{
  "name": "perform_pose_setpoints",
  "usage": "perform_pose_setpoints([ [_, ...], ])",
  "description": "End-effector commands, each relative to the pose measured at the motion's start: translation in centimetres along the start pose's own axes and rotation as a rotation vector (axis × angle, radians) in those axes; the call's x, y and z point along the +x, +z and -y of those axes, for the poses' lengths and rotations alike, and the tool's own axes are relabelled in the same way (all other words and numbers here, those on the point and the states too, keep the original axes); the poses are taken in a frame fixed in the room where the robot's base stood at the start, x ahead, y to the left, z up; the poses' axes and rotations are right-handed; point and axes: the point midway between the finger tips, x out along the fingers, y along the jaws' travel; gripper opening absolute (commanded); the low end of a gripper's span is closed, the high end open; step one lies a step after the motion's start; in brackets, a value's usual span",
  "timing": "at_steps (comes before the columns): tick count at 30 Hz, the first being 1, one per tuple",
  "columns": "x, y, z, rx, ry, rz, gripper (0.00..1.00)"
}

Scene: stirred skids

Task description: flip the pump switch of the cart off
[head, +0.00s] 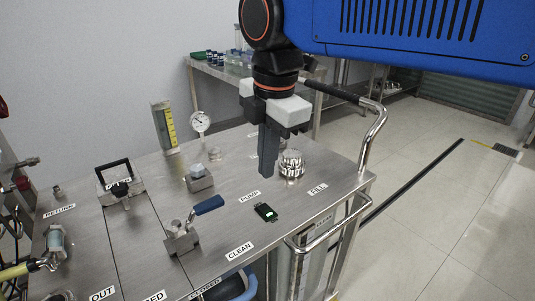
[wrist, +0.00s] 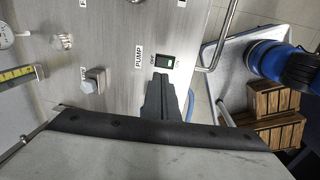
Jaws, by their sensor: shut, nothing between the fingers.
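The pump switch (head: 265,212) is a small dark rocker plate with a green and white face on the steel cart top (head: 225,222), just right of the PUMP label (head: 249,197). My gripper (head: 265,172) is shut and empty, pointing down above the cart, behind the switch in the head view. In the wrist view its dark fingertips (wrist: 160,78) show just below the switch; contact cannot be told.
A round metal filler cap (head: 291,163) stands right beside my fingers. A blue-handled valve (head: 208,205) and a hex knob (head: 200,178) lie to the left. A push handle (head: 374,130) edges the cart's right side.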

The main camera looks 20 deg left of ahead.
Motion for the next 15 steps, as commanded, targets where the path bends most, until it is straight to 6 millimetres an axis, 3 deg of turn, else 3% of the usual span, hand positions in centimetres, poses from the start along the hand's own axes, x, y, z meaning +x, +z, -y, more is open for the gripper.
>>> perform_pose_setpoints([
  [9,5.7,0.0,0.1,0.000,-0.002,0.000,0.00],
  [15,8.4,0.0,0.0,0.000,-0.002,0.000,0.00],
])
